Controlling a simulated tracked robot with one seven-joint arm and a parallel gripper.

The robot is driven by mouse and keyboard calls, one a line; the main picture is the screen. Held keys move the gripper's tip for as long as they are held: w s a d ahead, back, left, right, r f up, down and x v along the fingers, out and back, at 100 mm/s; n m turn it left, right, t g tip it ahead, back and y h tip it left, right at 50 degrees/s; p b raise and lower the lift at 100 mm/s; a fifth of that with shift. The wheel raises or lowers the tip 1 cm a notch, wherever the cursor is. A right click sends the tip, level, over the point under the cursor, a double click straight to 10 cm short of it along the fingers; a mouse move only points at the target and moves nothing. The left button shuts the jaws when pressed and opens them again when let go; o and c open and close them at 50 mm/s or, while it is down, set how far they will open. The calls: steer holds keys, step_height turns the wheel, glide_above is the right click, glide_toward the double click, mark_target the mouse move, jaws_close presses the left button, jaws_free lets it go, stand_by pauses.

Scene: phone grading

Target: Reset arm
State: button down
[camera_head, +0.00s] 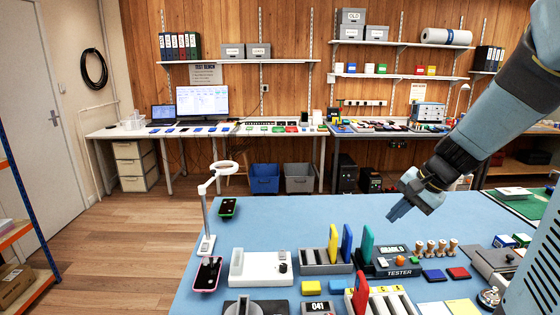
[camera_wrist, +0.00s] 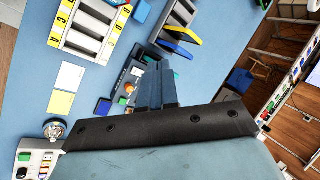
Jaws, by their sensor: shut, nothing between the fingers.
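My arm comes in from the upper right of the head view. My gripper (camera_head: 401,210) hangs above the blue table (camera_head: 310,213), over its right-middle part, with its fingers closed together and nothing between them. In the wrist view the gripper fingers (camera_wrist: 157,86) also show pressed together, pointing over the tester. The black tester (camera_head: 397,262) sits on the table below the gripper, with an orange knob on it. The gripper appears clear of the things on the table.
A grey slotted rack (camera_head: 326,262) with upright coloured phones stands left of the tester. A ring lamp (camera_head: 208,205) and a pink-edged phone (camera_head: 207,274) are at the table's left. Stamps (camera_head: 436,249) stand right of the tester. The table's far middle is clear.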

steer(key=s+a+r+n+t+h, duration=0.1)
steer(key=s+a+r+n+h, duration=0.1)
steer(key=s+r+n, duration=0.2)
steer(key=s+a+r+n+t+h, duration=0.1)
steer(key=s+r+n, duration=0.3)
steer(key=s, duration=0.7)
steer(key=shift+s+a+r+h, duration=0.15)
steer(key=shift+a+r+h, duration=0.2)
steer(key=shift+a+h, duration=0.4)
